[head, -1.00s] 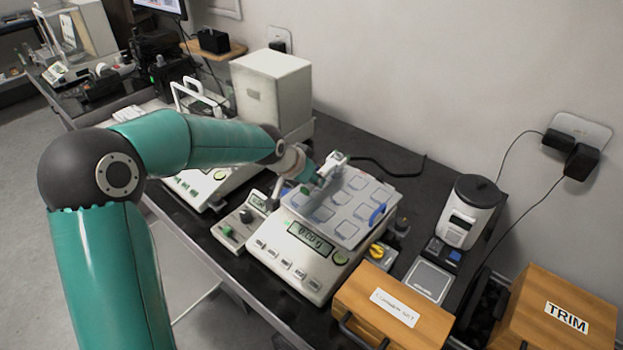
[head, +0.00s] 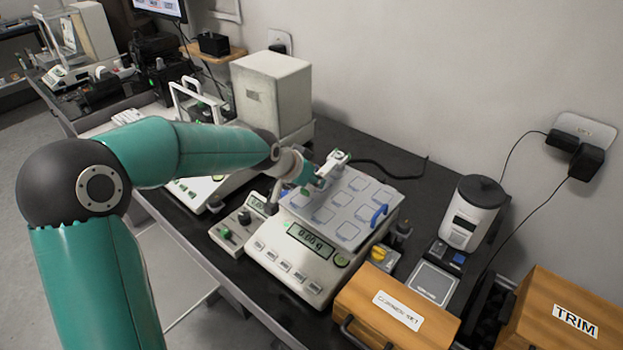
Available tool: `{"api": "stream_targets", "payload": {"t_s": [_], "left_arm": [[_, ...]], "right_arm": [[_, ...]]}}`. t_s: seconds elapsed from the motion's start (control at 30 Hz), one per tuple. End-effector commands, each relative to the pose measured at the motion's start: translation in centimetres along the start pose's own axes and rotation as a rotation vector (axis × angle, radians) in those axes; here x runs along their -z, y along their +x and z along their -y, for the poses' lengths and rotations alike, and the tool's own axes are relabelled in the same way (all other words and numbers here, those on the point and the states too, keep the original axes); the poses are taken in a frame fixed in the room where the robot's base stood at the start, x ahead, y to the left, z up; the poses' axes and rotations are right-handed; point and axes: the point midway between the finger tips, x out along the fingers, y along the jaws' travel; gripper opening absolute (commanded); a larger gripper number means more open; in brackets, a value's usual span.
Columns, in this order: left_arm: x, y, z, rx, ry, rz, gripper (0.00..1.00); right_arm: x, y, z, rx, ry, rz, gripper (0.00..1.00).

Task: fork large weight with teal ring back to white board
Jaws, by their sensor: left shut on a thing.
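The white board (head: 340,232) with blue-outlined squares lies tilted in the picture on top of the balance (head: 288,260). A blue handle (head: 379,215) stands at its right edge. My left gripper (head: 318,176) is over the back left part of the board. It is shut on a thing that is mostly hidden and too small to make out. A small green patch (head: 304,192) shows just below the gripper. I cannot tell whether it is the teal ring of the large weight, and I cannot pick out that weight elsewhere. My right gripper is not in view.
A small control box (head: 238,228) stands left of the balance. A wooden case (head: 385,315), a flat small scale (head: 432,282) and a white canister (head: 472,213) stand to the right. A pale box (head: 272,92) stands behind. A TRIM box (head: 560,290) is at far right.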

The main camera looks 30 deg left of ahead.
Motion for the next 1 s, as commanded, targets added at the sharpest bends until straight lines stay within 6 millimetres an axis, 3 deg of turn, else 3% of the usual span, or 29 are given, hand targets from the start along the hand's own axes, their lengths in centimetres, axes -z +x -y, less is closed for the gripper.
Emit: {"api": "stream_targets", "payload": {"t_s": [1.0], "left_arm": [[2.0,-2.1,0.0,0.001,0.000,-0.004,0.00]], "right_arm": [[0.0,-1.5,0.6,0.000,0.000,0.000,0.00]]}}
